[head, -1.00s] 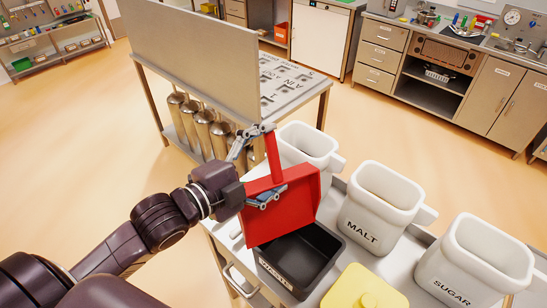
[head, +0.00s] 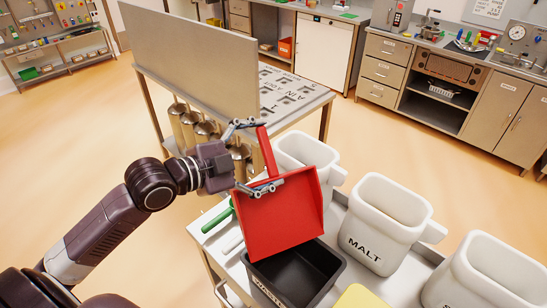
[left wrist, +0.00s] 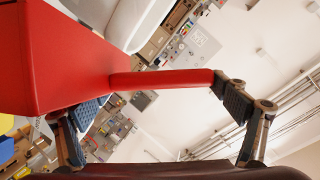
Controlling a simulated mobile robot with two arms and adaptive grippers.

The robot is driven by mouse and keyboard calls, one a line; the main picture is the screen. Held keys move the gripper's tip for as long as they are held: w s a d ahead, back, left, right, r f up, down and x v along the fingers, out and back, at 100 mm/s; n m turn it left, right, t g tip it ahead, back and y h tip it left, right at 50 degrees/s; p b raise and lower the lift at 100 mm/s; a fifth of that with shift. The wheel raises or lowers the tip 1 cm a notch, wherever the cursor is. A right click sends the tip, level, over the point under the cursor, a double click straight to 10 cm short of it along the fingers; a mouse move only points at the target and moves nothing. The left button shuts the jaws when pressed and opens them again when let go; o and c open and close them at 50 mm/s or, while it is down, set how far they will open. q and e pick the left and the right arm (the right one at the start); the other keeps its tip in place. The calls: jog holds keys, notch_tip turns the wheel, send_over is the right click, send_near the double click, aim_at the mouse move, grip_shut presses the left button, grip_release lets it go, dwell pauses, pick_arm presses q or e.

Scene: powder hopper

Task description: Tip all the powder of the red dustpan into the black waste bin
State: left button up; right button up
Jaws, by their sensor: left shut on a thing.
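The red dustpan (head: 285,215) is held steeply tilted, with its pan low and its handle (head: 266,152) up. Its lower edge is just above the back of the black waste bin (head: 307,252), and it hides part of that rim. I see no powder on the pan face or in the dark bin. My left gripper (head: 256,158) is shut on the dustpan, its fingers at the two ends of the handle. My right gripper is not in view.
White containers stand right of the bin, one marked MALT (head: 385,222) and another at the lower right (head: 485,270). One more white container (head: 310,150) is behind the dustpan. A yellow object (head: 360,297) is at the front. A green-handled tool (head: 222,217) lies left.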

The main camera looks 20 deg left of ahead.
pick_arm(q)
jog(key=w+a+f+n+g+h+b, duration=0.1)
jog(key=w+a+f+n+b, duration=0.1)
jog(key=f, duration=0.5)
jog(key=w+a+f+n+g+h+b, duration=0.2)
jog(key=w+a+f+n+b, duration=0.1)
jog(key=f+b, duration=0.3)
notch_tip(320, 180, down, 2)
jog(key=shift+a+f+n, duration=0.1)
jog(key=shift+a+n, duration=0.25)
jog(key=shift+n, duration=0.25)
